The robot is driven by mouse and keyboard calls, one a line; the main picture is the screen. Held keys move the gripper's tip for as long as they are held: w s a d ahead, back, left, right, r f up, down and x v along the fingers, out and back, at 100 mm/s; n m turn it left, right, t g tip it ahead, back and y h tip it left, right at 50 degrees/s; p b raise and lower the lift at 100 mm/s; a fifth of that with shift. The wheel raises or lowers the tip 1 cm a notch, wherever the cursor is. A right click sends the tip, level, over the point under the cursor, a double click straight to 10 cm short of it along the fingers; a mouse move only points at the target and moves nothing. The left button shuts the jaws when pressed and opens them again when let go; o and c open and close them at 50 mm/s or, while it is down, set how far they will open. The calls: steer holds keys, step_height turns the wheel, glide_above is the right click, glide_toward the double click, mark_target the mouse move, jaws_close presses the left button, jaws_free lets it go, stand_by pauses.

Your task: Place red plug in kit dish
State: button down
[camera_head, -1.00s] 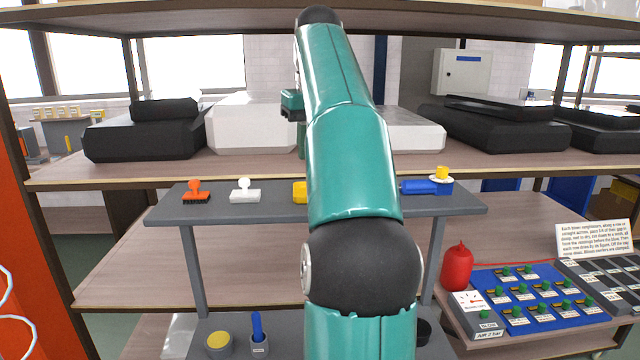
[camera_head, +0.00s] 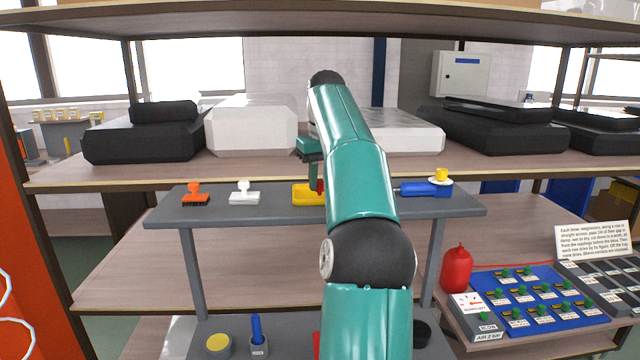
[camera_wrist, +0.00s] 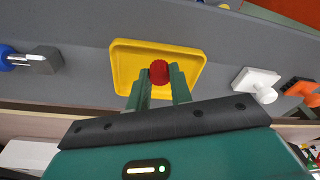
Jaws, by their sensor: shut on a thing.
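The red plug (camera_wrist: 158,72) is a small ribbed knob held between the two fingers of my gripper (camera_wrist: 158,88) in the wrist view. The kit dish (camera_wrist: 125,62) is a shallow yellow tray with a raised rim on the grey upper shelf. In the wrist view the plug appears over the dish's near part; whether it touches the dish floor I cannot tell. In the head view the dish (camera_head: 302,194) is partly hidden by my arm, and the red plug (camera_head: 320,186) shows at its right side.
On the grey shelf (camera_head: 272,211), an orange brush (camera_head: 195,196) and a white brush (camera_head: 244,194) stand left of the dish. A blue tool (camera_head: 425,188) lies to the right, beside a yellow-topped piece (camera_head: 441,175). A red bottle (camera_head: 457,268) stands lower right.

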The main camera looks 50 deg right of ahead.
steer(key=shift+s+a+f, duration=0.1)
steer(key=shift+f, duration=0.5)
steer(key=shift+f, duration=0.15)
steer(key=c, duration=1.3)
jaws_free()
steer(key=shift+o, duration=0.2)
